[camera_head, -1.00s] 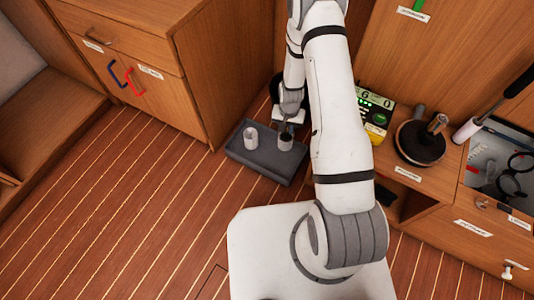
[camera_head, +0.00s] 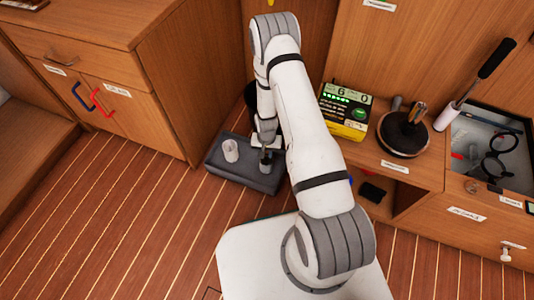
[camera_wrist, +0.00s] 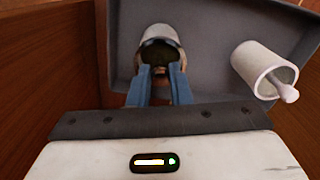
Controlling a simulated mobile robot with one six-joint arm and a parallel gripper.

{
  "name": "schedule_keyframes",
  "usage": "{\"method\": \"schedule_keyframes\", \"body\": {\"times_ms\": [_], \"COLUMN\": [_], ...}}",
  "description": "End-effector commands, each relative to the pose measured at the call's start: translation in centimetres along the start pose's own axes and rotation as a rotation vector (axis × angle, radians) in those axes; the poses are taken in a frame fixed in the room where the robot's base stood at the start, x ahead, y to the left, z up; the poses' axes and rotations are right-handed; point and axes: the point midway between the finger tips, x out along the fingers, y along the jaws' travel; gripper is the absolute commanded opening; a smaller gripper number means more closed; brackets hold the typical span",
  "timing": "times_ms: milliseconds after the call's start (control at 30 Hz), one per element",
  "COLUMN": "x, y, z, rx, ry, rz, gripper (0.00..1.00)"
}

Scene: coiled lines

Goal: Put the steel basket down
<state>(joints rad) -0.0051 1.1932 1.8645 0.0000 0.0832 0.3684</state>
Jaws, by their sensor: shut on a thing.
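My gripper (camera_wrist: 160,85) is shut on a small round metal vessel with a dark inside, which I take for the steel basket (camera_wrist: 160,33). Its pale rim shows between and beyond the blue fingers in the wrist view. In the head view the basket (camera_head: 266,165) is a small dark shape below my gripper (camera_head: 267,150), over the right part of the grey tray (camera_head: 240,178). I cannot tell whether it touches the tray floor. The tray also fills the upper wrist view (camera_wrist: 215,30).
A white cup (camera_head: 231,150) stands in the tray left of my gripper; in the wrist view the cup (camera_wrist: 255,62) has a rod in it. Wooden cabinets (camera_head: 150,70) flank the tray. A counter with a green-lit device (camera_head: 345,110) and a dark round pan (camera_head: 402,135) lies right.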

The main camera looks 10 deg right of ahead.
Motion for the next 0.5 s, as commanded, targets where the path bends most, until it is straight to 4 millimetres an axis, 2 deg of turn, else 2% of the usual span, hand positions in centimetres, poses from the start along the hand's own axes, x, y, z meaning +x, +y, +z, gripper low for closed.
{"method": "schedule_keyframes", "body": {"times_ms": [200,233,500], "x": [0.45,0.28,0.24], "y": [0.04,0.04,0.06], "z": [0.01,0.01,0.00], "rx": [0.001,0.001,0.001], "ry": [-0.001,0.000,-0.001], "rz": [0.000,0.000,0.000], "gripper": [0.00,0.20,0.39]}}
